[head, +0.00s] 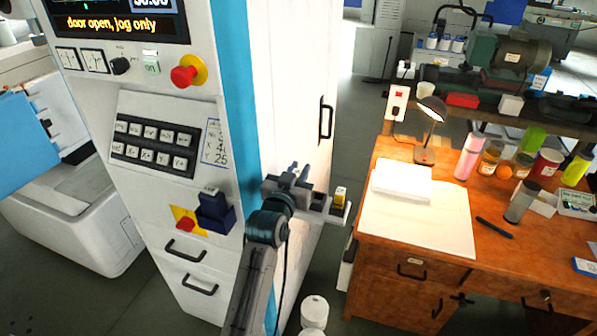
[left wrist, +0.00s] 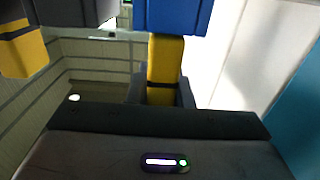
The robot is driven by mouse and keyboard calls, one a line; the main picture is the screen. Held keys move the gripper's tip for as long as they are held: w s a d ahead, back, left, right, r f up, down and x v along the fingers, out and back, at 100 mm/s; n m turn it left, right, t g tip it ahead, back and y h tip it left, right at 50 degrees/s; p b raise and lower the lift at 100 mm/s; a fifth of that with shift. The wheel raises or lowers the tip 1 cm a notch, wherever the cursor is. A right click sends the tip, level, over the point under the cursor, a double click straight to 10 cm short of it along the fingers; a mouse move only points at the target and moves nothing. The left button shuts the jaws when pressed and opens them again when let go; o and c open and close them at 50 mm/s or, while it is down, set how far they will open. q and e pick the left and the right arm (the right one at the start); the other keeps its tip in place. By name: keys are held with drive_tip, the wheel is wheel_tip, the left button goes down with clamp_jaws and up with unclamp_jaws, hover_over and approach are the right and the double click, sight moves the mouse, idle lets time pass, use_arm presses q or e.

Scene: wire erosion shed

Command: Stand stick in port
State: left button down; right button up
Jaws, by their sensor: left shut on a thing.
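My left gripper (head: 298,177) is beside the tall white cabinet, over a small white shelf (head: 337,213). In the left wrist view it is shut on a yellow stick (left wrist: 164,58) with a blue part (left wrist: 172,15) at one end; the dark fingers flank the yellow part. In the head view the gripper hides this stick. A second yellow piece (head: 340,196) stands on the shelf just right of the gripper; a yellow piece with a dark grey part shows at the left wrist view's upper left (left wrist: 22,52). A dark blue box (head: 215,212) is on the machine front; I cannot tell whether it is the port. My right gripper is not in view.
The machine panel has a red knob (head: 186,73) and a button pad (head: 153,143). A wooden desk (head: 388,264) with a lamp (head: 429,118), papers and several bottles stands on the right. Floor (head: 350,118) shows between cabinet and desk.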

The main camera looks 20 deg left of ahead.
use_arm(q)
drive_tip(key=shift+f, duration=0.55)
drive_tip(key=c, duration=1.3)
unclamp_jaws()
drive_tip(key=shift+r, duration=0.1)
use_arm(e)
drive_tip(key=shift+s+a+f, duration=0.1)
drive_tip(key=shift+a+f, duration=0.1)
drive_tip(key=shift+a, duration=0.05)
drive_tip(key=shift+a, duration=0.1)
use_arm(q)
drive_tip(key=shift+r, duration=0.15)
drive_tip(key=s+b, duration=0.3)
drive_tip(key=s, duration=0.9)
drive_tip(key=shift+a+r, duration=0.15)
drive_tip(key=shift+r, duration=0.3)
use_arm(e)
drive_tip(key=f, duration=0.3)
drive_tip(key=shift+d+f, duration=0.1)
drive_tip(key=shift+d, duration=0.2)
use_arm(q)
drive_tip(key=shift+f, duration=0.1)
